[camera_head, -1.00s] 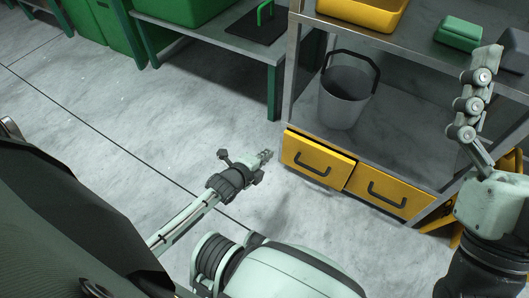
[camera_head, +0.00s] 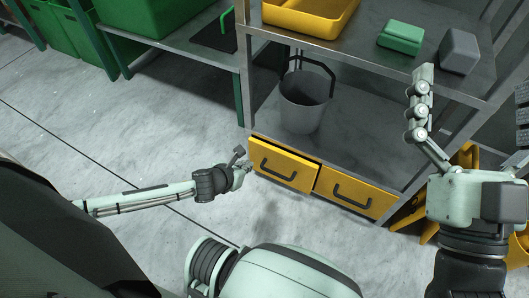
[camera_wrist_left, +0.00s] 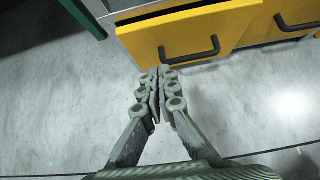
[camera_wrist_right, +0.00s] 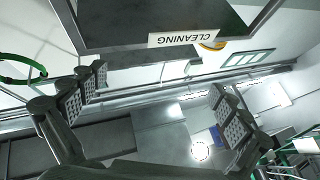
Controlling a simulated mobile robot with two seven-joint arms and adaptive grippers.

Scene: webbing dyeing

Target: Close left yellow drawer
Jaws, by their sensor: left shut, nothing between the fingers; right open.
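The left yellow drawer (camera_head: 284,166) is at the bottom of a metal shelf unit and stands out a little from the unit, with its top edge showing. It has a dark bar handle and also shows in the left wrist view (camera_wrist_left: 170,36). The right yellow drawer (camera_head: 355,193) is beside it. My left gripper (camera_head: 241,162) is shut and empty, close to the left end of the left drawer's front; in the left wrist view its fingertips (camera_wrist_left: 159,72) are near the drawer's lower edge. Whether they touch is unclear. My right gripper (camera_head: 421,88) is open and empty, raised before the shelf's right side.
A grey bucket (camera_head: 304,106) stands on the shelf above the drawers. A yellow tray (camera_head: 310,22), a green box (camera_head: 401,38) and a grey block (camera_head: 459,51) are on the upper shelf. Yellow legs or framework stand at the right. Floor before the drawers is clear.

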